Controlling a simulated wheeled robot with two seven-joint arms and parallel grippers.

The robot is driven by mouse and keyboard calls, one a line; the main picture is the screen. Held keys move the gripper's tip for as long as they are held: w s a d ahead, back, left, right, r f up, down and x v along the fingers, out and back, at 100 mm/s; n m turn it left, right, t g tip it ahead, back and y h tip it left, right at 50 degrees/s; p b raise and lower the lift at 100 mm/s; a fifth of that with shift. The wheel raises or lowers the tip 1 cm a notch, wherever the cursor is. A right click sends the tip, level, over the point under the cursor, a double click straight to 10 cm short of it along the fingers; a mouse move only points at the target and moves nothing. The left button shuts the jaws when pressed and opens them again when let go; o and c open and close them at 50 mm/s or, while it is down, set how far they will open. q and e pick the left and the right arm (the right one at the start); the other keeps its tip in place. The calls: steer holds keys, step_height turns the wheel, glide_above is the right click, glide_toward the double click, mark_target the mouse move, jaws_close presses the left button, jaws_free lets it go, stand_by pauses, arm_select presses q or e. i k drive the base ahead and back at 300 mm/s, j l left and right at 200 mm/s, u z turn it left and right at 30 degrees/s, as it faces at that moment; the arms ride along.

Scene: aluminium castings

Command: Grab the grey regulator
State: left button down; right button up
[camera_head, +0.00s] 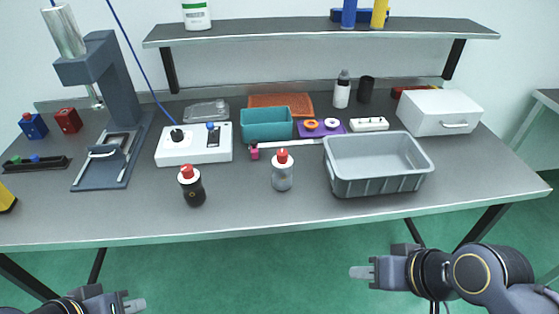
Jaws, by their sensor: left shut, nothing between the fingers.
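A grey regulator (282,177) with a red top and a white collar stands upright near the front middle of the table, left of the grey bin. A similar dark regulator (192,190) with a red top stands to its left. My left gripper (135,305) is at the bottom left edge of the view, below the table's front edge, shut and empty. My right gripper (361,272) is in front of the table, lower right of the grey regulator and apart from it. Its fingers are seen side-on, so their opening cannot be told.
A grey bin (378,188) stands right of the grey regulator. Behind are a teal tray (266,126), a purple block (322,131) and a white control box (194,151). A press (100,75) stands at left. The table front (237,208) between the regulators is clear.

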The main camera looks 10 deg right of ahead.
mark_target(282, 176)
steer(key=l+u, duration=0.25)
steer(key=l, duration=0.4)
steer(key=l+u, duration=0.25)
steer(key=l, duration=0.4)
steer(key=u, duration=1.1)
steer(key=i+l, duration=0.05)
